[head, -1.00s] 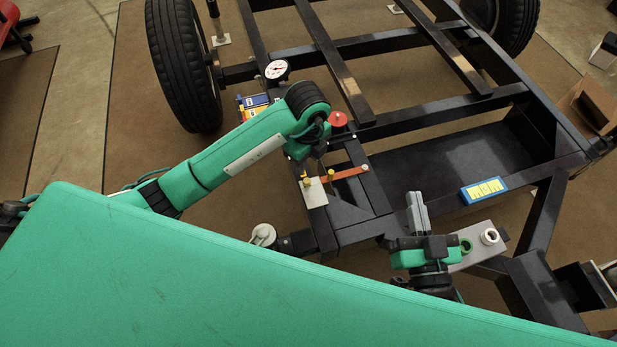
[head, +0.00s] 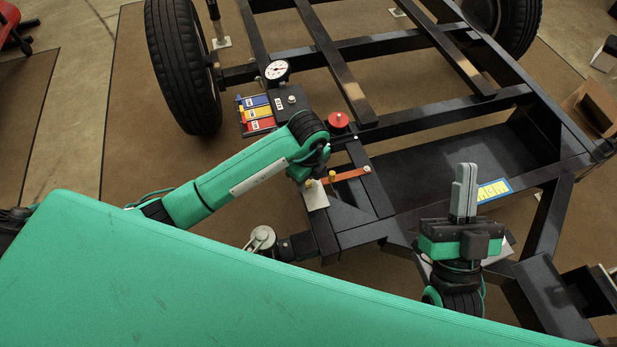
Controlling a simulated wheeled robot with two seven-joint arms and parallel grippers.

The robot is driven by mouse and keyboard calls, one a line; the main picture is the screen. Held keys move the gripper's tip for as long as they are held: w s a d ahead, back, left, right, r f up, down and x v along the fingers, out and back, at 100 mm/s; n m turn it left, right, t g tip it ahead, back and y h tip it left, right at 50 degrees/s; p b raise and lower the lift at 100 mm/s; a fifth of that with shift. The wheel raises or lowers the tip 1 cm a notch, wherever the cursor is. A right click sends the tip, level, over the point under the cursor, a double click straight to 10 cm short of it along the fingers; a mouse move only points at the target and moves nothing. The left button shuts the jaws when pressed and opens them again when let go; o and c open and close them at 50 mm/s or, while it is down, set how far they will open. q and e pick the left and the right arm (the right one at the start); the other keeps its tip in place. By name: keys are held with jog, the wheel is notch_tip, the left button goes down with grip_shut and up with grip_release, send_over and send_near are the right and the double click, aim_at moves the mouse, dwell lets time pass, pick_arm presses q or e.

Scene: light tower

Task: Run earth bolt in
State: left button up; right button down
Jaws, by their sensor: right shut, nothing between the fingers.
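An orange strap (head: 350,175) runs from a pale plate (head: 317,197) to the black frame. A small yellow bolt head (head: 332,176) stands on the strap, and a light bolt head (head: 366,168) is at its right end. I cannot tell which is the earth bolt. My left gripper (head: 309,181) is pointed down over the pale plate, just left of the strap; its fingers are mostly hidden, so its opening and any grip are unclear. My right gripper (head: 464,191) is shut and empty, fingers up, in front of the blue-and-yellow label (head: 492,190).
A red round knob (head: 338,120), a pressure gauge (head: 277,70) and a blue, yellow and red block (head: 256,112) sit beyond my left arm. Dark frame rails (head: 430,125) and a tyre (head: 181,65) stand behind. A round grey fitting (head: 261,239) is lower left.

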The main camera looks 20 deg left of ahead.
pick_arm(q)
grip_shut()
